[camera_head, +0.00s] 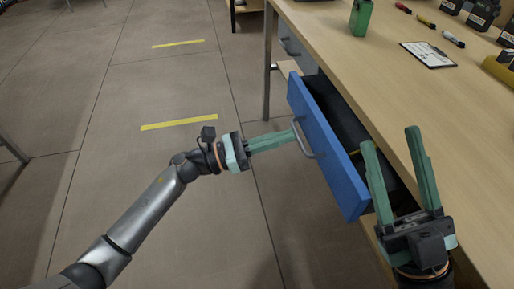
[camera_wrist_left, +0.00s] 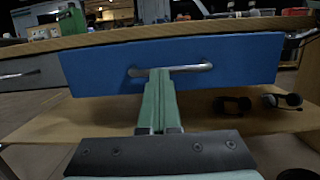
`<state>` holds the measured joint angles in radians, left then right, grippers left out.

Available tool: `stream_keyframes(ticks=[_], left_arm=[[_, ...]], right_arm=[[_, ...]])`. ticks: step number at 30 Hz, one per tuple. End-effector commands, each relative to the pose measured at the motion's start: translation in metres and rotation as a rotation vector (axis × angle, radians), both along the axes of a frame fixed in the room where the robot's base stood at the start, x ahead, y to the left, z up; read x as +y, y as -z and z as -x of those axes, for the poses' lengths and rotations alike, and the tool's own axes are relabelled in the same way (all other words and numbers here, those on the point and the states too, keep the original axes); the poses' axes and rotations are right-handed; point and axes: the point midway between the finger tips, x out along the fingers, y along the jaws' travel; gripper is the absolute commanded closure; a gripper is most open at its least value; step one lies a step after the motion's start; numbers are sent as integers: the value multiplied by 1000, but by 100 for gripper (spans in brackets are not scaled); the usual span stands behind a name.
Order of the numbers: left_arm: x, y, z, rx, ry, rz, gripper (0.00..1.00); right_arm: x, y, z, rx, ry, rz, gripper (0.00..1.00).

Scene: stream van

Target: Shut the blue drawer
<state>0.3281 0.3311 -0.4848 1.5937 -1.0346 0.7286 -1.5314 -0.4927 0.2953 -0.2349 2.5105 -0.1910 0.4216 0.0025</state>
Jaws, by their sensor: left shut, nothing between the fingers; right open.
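The blue drawer (camera_head: 328,150) stands pulled out from under the wooden workbench, its dark inside partly showing in the head view. A grey bar handle (camera_head: 302,139) is on its front. My left gripper (camera_head: 294,134) is shut and empty, with its fingertips at the handle; I cannot tell whether they touch it. In the left wrist view, the blue drawer front (camera_wrist_left: 240,58) spans the middle and the shut left fingers (camera_wrist_left: 160,78) reach up to the handle (camera_wrist_left: 190,68). My right gripper (camera_head: 390,150) is open and empty, over the drawer's near side and the bench edge.
The workbench top (camera_head: 390,95) carries a green container (camera_head: 360,18), a clipboard (camera_head: 428,54), several markers and dark boxes. A grey drawer (camera_head: 297,48) sits beyond the blue one. A lower shelf (camera_wrist_left: 60,125) holds dark items.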

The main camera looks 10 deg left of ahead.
Motion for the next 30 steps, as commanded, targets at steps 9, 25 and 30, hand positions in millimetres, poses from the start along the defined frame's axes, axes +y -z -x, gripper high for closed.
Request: stream_keyframes(ticks=[9, 25, 30], left_arm=[[-63, 2, -23, -2, 0, 2, 100], [-91, -1, -33, -1, -3, 1, 100], [-92, -1, -33, -2, -2, 0, 100]], right_arm=[[3, 27, -1, 29, -29, -9, 48], [5, 35, -2, 27, -26, 3, 48], [5, 35, -2, 26, -24, 1, 48]])
